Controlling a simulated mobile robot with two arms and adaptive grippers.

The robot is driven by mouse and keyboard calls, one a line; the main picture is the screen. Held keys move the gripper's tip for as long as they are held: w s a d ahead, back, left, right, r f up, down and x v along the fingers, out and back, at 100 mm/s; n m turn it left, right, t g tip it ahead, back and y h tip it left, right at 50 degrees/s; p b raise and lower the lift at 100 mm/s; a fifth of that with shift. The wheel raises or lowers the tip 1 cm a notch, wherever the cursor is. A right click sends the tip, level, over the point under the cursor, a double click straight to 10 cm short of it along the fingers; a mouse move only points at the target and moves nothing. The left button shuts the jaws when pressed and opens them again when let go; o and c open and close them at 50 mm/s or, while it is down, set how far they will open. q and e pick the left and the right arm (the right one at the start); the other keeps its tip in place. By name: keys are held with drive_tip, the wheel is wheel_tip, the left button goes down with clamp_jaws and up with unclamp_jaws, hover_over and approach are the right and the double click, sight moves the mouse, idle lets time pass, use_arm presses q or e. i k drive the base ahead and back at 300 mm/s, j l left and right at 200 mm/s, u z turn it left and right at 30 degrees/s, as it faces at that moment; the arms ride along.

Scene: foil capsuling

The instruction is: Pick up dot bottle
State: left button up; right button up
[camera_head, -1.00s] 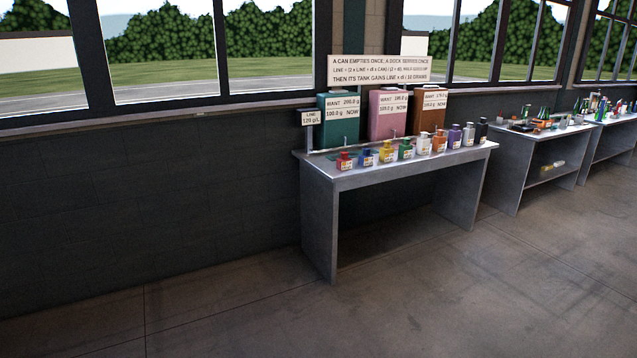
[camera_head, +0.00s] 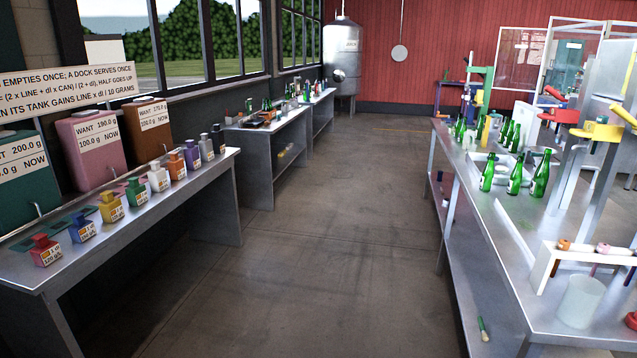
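Three green glass bottles stand upright at the front of a group on the right-hand metal bench: a left one (camera_head: 488,173), a middle one (camera_head: 515,179) and a right one (camera_head: 541,175). Several more green bottles (camera_head: 508,134) stand farther back on the same bench. No dot mark can be made out on any of them at this size, so I cannot tell which is the dot bottle. Neither of my grippers is in view.
A left bench (camera_head: 190,187) carries several coloured cans and labelled tanks, including a pink one (camera_head: 88,150). The right bench (camera_head: 492,262) also holds a clear container (camera_head: 579,302) and a white rack (camera_head: 545,268). The floor aisle (camera_head: 330,220) between is clear.

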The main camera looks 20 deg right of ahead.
sight(487, 180)
drive_tip(key=i+l+z, duration=0.2)
drive_tip(key=i+z, duration=0.25)
drive_tip(key=i, duration=0.15)
drive_tip(key=i+z, duration=0.5)
drive_tip(key=i+j+z, duration=0.45)
drive_tip(key=i, duration=0.25)
drive_tip(key=l, duration=0.1)
